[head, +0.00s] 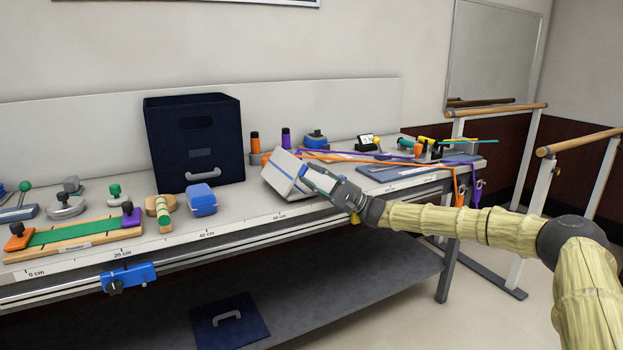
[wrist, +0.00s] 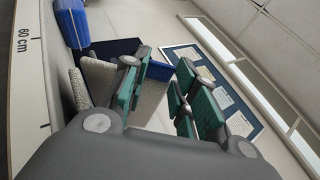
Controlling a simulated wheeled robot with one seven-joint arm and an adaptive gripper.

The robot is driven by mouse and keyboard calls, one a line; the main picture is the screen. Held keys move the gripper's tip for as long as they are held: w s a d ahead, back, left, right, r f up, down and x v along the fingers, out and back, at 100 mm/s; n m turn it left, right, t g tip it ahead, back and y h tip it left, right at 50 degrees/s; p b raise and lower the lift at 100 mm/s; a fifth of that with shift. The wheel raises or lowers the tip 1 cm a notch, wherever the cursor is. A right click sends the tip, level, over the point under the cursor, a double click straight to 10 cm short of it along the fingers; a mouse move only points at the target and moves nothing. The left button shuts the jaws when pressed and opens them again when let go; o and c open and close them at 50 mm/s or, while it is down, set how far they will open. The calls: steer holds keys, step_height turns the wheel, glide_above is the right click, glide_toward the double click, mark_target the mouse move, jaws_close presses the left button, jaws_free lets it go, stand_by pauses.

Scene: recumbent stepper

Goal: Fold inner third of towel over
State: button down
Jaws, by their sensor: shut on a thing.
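The towel (head: 283,172) is light grey and stands partly raised on the bench, tilted, with a blue edge or band near my gripper. My gripper (head: 308,178) is at the right side of the towel, shut on it. In the wrist view, the grey textured towel (wrist: 98,78) shows beside and between the teal finger pads of my gripper (wrist: 160,88). The finger pads stand somewhat apart with cloth between them. The towel's lower part and its far side are partly hidden by the fingers.
A dark navy bin (head: 193,140) stands behind and left of the towel. A blue box (head: 201,199) lies left of it. Orange and purple bands (head: 345,156) and a blue mat (head: 395,173) lie to the right. A ruler runs along the bench's front edge.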

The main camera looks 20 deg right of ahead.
steer(key=c, duration=1.1)
jaws_free()
steer(key=shift+d+f, duration=0.1)
steer(key=v, duration=1.1)
steer(key=shift+d+f, duration=0.15)
steer(key=shift+d, duration=0.25)
